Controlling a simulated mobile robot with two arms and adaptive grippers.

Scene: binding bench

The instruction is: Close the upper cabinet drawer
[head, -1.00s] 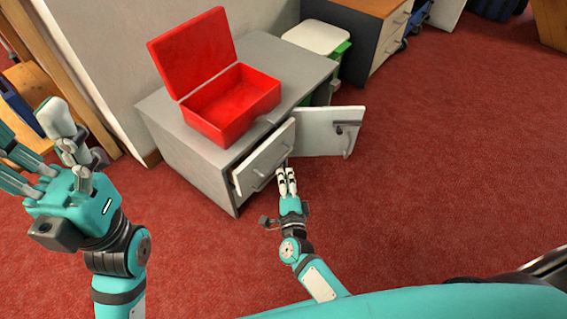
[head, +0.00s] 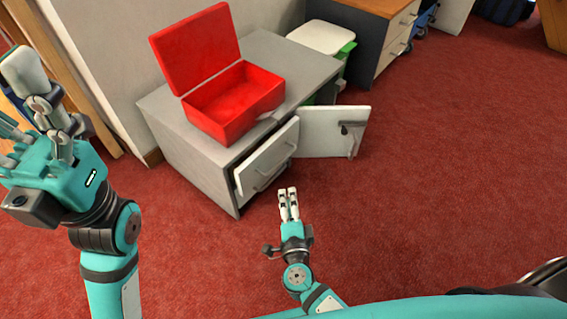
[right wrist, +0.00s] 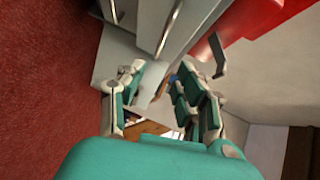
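The grey cabinet (head: 185,148) stands against the wall. Its upper drawer (head: 268,160) has a white front with a bar handle and sticks out of the cabinet body. My right gripper (head: 288,193) is in front of and below the drawer in the head view, apart from the handle. In the right wrist view its fingers (right wrist: 160,85) are spread with nothing between them. Handles and pale fronts show beyond them there.
A white cabinet door (head: 325,133) stands swung open right of the drawer. An open red box (head: 235,115) sits on the cabinet top. A white-lidded bin (head: 320,37) and a desk (head: 372,42) stand behind. The red carpet (head: 440,190) at right is clear.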

